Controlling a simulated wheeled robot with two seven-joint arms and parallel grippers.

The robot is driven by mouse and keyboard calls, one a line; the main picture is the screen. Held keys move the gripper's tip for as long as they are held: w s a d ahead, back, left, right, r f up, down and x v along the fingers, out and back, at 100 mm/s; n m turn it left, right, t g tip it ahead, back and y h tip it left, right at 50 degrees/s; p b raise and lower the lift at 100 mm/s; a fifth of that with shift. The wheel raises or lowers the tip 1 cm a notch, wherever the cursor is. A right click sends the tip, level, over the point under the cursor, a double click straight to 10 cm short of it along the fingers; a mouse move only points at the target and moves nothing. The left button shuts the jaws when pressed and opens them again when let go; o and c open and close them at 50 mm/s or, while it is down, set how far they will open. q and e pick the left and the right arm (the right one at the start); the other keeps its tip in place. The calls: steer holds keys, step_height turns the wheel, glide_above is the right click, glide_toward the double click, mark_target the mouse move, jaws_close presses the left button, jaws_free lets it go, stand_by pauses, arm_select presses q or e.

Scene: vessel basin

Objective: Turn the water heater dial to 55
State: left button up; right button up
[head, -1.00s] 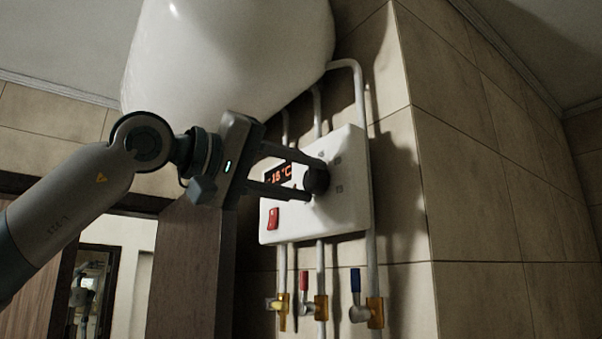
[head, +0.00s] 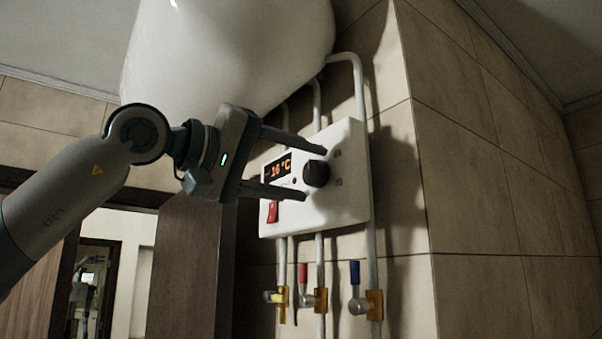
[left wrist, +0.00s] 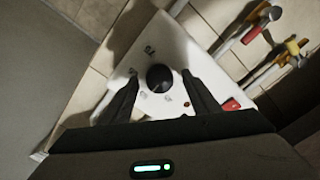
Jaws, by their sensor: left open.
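The black dial (head: 316,173) is on the white water heater control box (head: 340,205). The display (head: 278,168) beside it reads about 16 °C. My left gripper (head: 314,172) is open, with one finger above the dial and one below it, apart from it. In the left wrist view the dial (left wrist: 159,77) lies between the two spread fingertips (left wrist: 159,82), with a gap on each side. Numbers are printed around the dial, mostly too small to read. My right gripper is not in view.
The white heater tank (head: 225,50) hangs above the box. A red switch (head: 272,211) is at the box's lower left. Pipes below carry a red-handled valve (head: 304,285) and a blue-handled valve (head: 356,285). Tiled wall is to the right.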

arm_select(q)
steer(key=b+v, duration=0.6)
steer(key=v, duration=1.1)
steer(key=shift+d, duration=0.1)
